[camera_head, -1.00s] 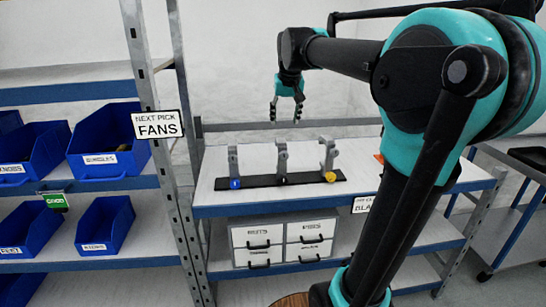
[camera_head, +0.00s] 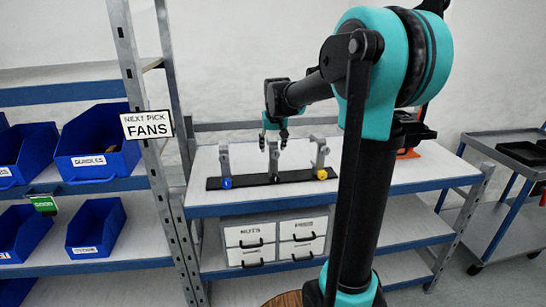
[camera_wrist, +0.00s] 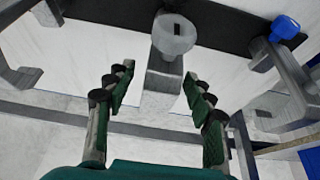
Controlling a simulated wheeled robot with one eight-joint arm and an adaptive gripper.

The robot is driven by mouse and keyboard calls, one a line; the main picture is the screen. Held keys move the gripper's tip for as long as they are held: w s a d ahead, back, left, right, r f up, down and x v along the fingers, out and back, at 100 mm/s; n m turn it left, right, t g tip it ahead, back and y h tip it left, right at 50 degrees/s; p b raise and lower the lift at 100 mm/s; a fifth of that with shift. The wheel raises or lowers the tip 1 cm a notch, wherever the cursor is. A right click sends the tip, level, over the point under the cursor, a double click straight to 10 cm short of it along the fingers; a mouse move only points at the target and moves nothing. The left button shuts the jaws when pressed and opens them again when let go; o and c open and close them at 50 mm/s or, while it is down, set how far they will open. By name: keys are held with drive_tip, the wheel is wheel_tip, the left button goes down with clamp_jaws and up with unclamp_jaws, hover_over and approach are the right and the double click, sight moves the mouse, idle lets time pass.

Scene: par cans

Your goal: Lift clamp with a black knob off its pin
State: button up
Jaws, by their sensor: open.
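The middle clamp (camera_head: 273,163) is grey and stands upright on a dark bar (camera_head: 250,181) on the table; its black knob is hard to make out against the bar. My gripper (camera_head: 273,142) is open and pointing down at the top of this clamp. In the wrist view the clamp (camera_wrist: 163,84) lies between the two spread fingers, with space on both sides, so I do not hold it. The pin is hidden.
A clamp with a blue knob (camera_head: 226,183) stands to the left on the bar, and one with a yellow knob (camera_head: 321,174) to the right. A drawer unit (camera_head: 275,240) sits below. Blue bins (camera_head: 95,148) fill the left shelf; an orange thing (camera_head: 408,152) lies right.

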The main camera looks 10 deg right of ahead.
drive_tip(key=shift+x, duration=1.05)
clamp_jaws()
